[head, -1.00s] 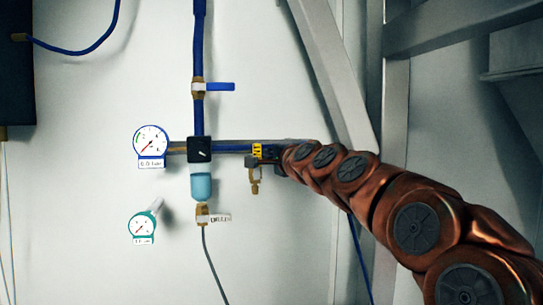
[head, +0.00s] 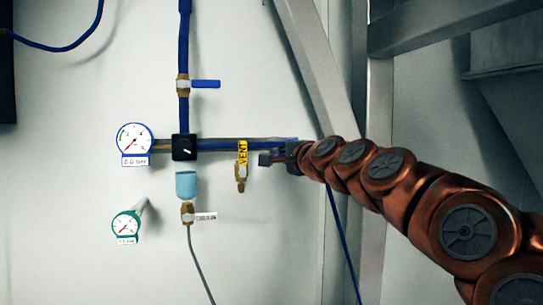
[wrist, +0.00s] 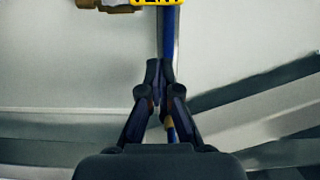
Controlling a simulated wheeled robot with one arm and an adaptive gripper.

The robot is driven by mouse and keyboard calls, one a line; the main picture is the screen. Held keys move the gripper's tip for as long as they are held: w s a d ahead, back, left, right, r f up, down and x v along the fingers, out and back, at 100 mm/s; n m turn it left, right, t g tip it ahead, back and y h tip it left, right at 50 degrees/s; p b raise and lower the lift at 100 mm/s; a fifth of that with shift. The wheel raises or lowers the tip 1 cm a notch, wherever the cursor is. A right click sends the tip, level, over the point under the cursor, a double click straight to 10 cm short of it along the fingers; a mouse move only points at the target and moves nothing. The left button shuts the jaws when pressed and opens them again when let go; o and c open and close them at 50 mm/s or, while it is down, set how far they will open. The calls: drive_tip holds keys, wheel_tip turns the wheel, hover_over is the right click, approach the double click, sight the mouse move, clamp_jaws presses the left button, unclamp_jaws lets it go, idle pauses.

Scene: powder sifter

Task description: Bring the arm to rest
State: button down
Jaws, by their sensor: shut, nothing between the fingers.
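My gripper (head: 272,158) is at the end of my copper arm in the head view, just right of the vent valve (head: 241,172) with its yellow VENT handle (head: 243,152). A small gap shows between them. In the wrist view my gripper (wrist: 154,70) has its fingertips together with nothing between them. The blue pipe (wrist: 170,40) runs behind the fingers there. The yellow handle (wrist: 158,3) shows at the top edge of the wrist view, ahead of the fingertips. My arm reaches in from the lower right of the head view.
A blue-handled valve (head: 205,84), a black regulator (head: 184,147), a blue-rimmed gauge (head: 134,139) and a teal gauge (head: 126,226) are left of my gripper. A drain valve (head: 188,213) hangs below. Grey frame beams (head: 380,140) stand behind my arm.

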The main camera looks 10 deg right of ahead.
drive_tip(key=v, duration=0.5)
drive_tip(key=s+a+f+n+g+p, duration=0.1)
drive_tip(key=s+a+f+n+g, duration=0.3)
drive_tip(key=f, duration=0.4)
drive_tip(key=s+a+f+n+g+p, duration=0.1)
drive_tip(key=s+a+f+n+g, duration=0.15)
drive_tip(key=s+f, duration=0.4)
drive_tip(key=s+a+f+n+g+p, duration=0.1)
drive_tip(key=s+a+f+n+g, duration=0.3)
drive_tip(key=f, duration=0.4)
drive_tip(key=s+d+f+n+g+h+p, duration=0.1)
drive_tip(key=s+d+f+g, duration=0.1)
drive_tip(key=s+f, duration=0.3)
drive_tip(key=s+d+f+n+g+h+p, duration=0.1)
drive_tip(key=s+f, duration=0.5)
drive_tip(key=s, duration=0.8)
drive_tip(key=s+d+f+n+g+h, duration=0.2)
drive_tip(key=s+d+f+g, duration=0.2)
drive_tip(key=s, duration=0.5)
drive_tip(key=shift+s+f+g+p, duration=0.3)
drive_tip(key=shift+f+g+p, duration=0.1)
drive_tip(key=shift+f+g, duration=0.5)
